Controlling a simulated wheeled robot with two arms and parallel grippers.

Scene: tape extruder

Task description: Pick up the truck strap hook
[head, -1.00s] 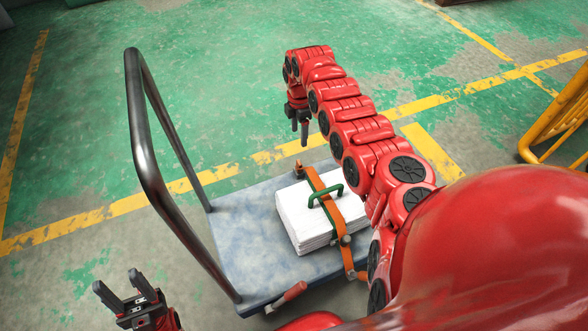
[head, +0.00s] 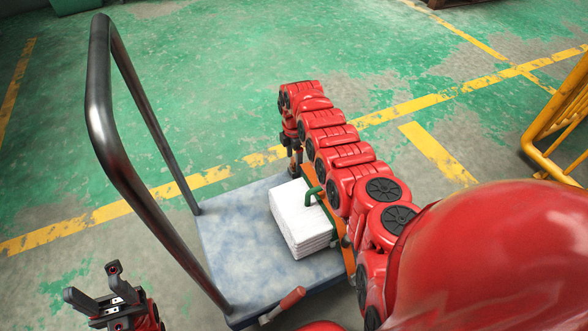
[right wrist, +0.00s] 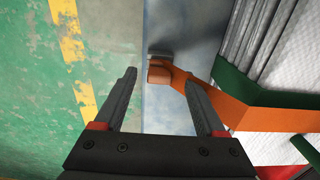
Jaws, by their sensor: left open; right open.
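The truck strap hook (right wrist: 160,72) is at the end of an orange strap (right wrist: 250,117), by the edge of the cart deck. In the right wrist view it shows between and beyond the two fingertips of my right gripper (right wrist: 160,78); I cannot tell whether they touch it. In the head view my right gripper (head: 296,166) is low over the far edge of the deck and hides the hook. The jaws are open. My left gripper (head: 92,284) is open and empty, left of the cart.
The cart's metal push bar (head: 100,110) rises at the left. Yellow railing (head: 560,120) stands at the right.

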